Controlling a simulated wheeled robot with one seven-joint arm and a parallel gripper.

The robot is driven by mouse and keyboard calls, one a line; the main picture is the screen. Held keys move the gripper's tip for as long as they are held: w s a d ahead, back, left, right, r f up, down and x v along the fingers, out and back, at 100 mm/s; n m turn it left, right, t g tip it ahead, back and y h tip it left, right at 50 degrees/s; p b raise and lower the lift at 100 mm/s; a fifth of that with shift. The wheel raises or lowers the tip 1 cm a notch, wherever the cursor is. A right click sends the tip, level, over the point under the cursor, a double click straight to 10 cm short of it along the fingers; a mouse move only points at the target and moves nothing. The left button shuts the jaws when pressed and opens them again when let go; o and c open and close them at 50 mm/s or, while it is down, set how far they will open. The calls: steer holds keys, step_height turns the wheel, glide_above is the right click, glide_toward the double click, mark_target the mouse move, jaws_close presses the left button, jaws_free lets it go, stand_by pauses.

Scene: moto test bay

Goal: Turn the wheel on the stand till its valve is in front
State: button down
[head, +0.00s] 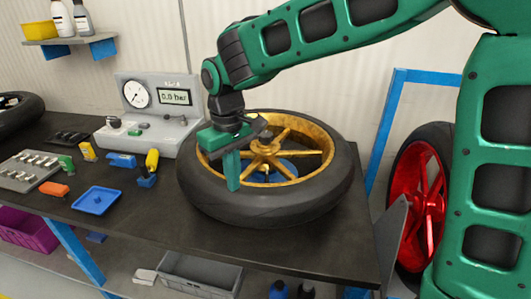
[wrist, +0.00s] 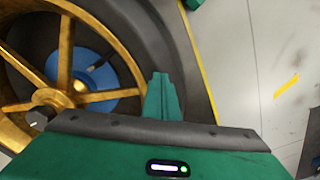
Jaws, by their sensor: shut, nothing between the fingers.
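The wheel (head: 265,206) lies flat on the bench, a black tyre around a gold spoked rim (head: 266,150), with a blue part of the stand (head: 285,172) showing between the spokes. It also shows in the wrist view as a black tyre (wrist: 150,45) with gold spokes at the left. My gripper (head: 232,185) is shut and empty. Its green fingers point down at the front left of the rim, over the inner edge of the tyre. In the wrist view the fingertips (wrist: 160,78) lie beside the rim; I cannot tell whether they touch.
A gauge unit (head: 150,112) reading 0.0 bar stands at the back left. A blue tray (head: 96,200), a yellow-handled tool (head: 152,160) and a socket rack (head: 28,170) lie left of the wheel. A red-rimmed wheel (head: 422,200) stands at the right by a blue frame (head: 390,125).

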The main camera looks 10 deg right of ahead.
mark_target(220, 185)
steer(key=shift+w+a+f, duration=0.15)
steer(key=shift+w+a, duration=0.25)
steer(key=shift+a, duration=0.4)
steer(key=shift+w+a, duration=0.65)
steer(key=shift+a, duration=0.2)
steer(key=shift+r, duration=0.2)
steer(key=shift+r, duration=2.95)
